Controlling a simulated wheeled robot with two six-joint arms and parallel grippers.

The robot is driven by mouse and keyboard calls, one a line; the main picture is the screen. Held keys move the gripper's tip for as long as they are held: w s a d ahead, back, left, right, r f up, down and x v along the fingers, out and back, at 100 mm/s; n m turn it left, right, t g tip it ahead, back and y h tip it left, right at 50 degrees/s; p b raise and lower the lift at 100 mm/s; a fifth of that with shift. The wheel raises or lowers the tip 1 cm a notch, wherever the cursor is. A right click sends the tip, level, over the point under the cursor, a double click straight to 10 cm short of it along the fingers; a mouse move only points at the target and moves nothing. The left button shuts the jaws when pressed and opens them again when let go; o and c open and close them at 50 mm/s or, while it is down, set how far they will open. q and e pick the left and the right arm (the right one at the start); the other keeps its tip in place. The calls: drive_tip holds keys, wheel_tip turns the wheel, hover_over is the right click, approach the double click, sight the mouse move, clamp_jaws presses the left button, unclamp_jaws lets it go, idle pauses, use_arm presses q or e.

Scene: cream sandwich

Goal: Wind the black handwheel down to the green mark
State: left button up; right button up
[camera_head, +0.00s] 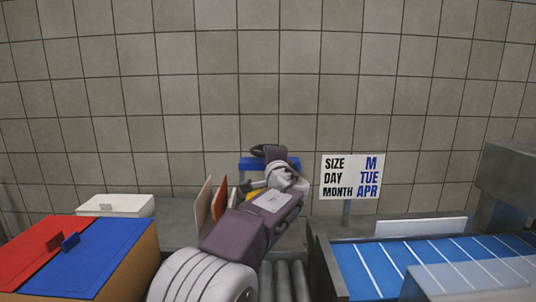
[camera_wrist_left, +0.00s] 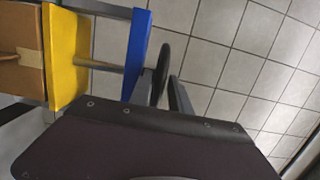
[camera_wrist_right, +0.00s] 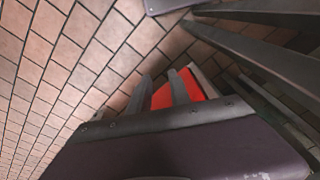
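The black handwheel (camera_head: 258,150) stands above a blue crossbar (camera_head: 247,163) at the middle of the head view, partly hidden by my left gripper (camera_head: 276,157). In the left wrist view the handwheel (camera_wrist_left: 163,70) shows nearly edge-on beside the blue crossbar (camera_wrist_left: 138,50). The fingers of my left gripper (camera_wrist_left: 163,97) look apart, with the wheel's rim between them; contact cannot be told. My right gripper (camera_wrist_right: 159,93) is open and empty in its wrist view, pointing toward the floor. No green mark can be made out.
A yellow plate (camera_wrist_left: 66,60) and a cardboard box (camera_wrist_left: 20,55) lie beyond the blue crossbar. Red (camera_head: 35,245) and blue (camera_head: 95,255) lidded bins stand left. A blue conveyor (camera_head: 385,265) and a sign (camera_head: 350,177) are right. A red object (camera_wrist_right: 190,88) shows behind my right fingers.

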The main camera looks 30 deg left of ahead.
use_arm(q)
drive_tip(key=shift+w+a, duration=0.25)
drive_tip(key=shift+w, duration=0.05)
clamp_jaws()
